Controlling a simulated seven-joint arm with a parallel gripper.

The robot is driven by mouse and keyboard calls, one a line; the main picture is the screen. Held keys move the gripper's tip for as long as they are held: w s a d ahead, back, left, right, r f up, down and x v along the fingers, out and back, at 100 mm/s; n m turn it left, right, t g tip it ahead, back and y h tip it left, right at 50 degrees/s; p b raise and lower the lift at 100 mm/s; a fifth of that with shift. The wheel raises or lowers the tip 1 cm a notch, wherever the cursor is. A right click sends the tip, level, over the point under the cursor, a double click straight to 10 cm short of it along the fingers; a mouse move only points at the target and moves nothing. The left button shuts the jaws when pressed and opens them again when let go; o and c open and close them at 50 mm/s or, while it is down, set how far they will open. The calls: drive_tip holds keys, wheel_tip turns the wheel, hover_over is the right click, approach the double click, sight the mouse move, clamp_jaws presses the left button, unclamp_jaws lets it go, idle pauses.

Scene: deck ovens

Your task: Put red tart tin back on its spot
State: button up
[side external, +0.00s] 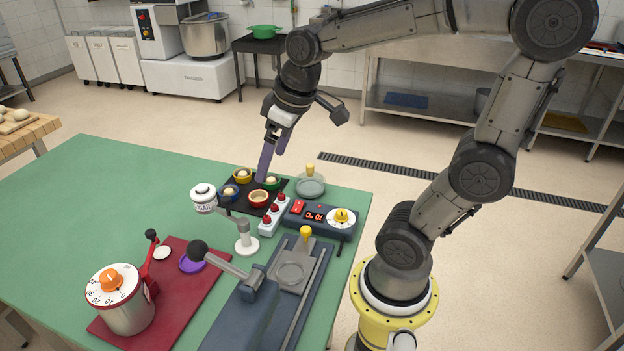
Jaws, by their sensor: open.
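The red tart tin (258,198) is upright with pale filling, at the front of a dark tray (239,207) on the green table. A yellow tin (242,176), a blue tin (229,192) and a green tin (271,182) also sit on the tray, each with a pale piece in it. My gripper (271,166) has purple fingers pointing down over the tray's back part, behind the red tin. The fingers are apart with nothing seen between them. The nearer fingertip is close to the tray between the yellow and green tins; whether it touches anything cannot be told.
A white block with red knobs (274,216) and a dark digital timer box (320,217) stand right of the tray. A small white-based stand (245,244) is in front. A dark press (270,290) and a dial canister (121,299) are nearer. The table's left is clear.

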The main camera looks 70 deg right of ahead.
drive_tip(key=s+a+t, duration=0.1)
drive_tip(key=s+a, duration=0.3)
drive_tip(key=s, duration=0.5)
drive_tip(key=shift+s+a+f+t, duration=0.2)
drive_tip(key=shift+s+a+t, duration=0.1)
drive_tip(key=shift+s+a, duration=0.05)
idle(0.6)
